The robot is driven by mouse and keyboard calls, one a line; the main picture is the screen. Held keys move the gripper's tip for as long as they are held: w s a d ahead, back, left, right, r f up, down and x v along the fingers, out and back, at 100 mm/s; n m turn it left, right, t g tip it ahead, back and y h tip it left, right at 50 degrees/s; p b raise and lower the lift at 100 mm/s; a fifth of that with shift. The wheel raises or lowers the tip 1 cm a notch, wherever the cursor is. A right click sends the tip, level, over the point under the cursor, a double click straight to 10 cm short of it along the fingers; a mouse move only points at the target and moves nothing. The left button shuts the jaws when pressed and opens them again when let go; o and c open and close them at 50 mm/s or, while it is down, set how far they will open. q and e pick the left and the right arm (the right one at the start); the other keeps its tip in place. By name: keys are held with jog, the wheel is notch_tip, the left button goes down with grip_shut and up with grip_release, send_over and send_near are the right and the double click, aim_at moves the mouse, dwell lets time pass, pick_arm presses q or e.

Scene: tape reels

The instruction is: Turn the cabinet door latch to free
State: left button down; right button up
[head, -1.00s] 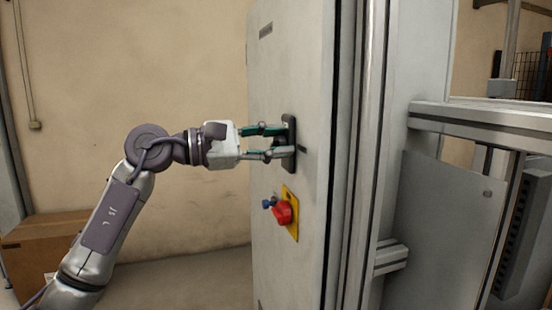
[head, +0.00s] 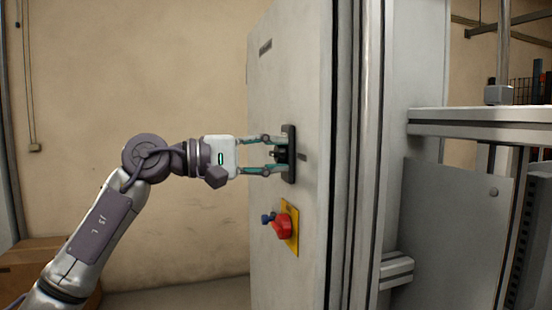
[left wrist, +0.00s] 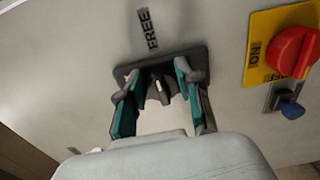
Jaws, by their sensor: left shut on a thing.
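The dark latch (head: 280,154) sits on a black plate (head: 291,160) on the grey cabinet door (head: 290,60). My left gripper (head: 279,155) reaches it from the left, one finger above and one below, and is shut on the latch. In the left wrist view the latch (left wrist: 158,87) shows between the two teal-padded fingers; its exact contact with them is hard to see. The word FREE (left wrist: 148,29) is printed on the door beside the plate (left wrist: 200,62). My right gripper is not in view.
A red knob (head: 283,226) on a yellow plate with a small blue part (head: 268,218) sits on the door below the latch. A metal frame (head: 480,122) stands to the right. A cardboard box (head: 35,262) is on the floor at the left.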

pick_arm(q)
jog(key=shift+m, duration=0.3)
jog(key=c, duration=0.8)
grip_release()
jog(key=shift+o, duration=0.2)
jog(key=v, duration=1.2)
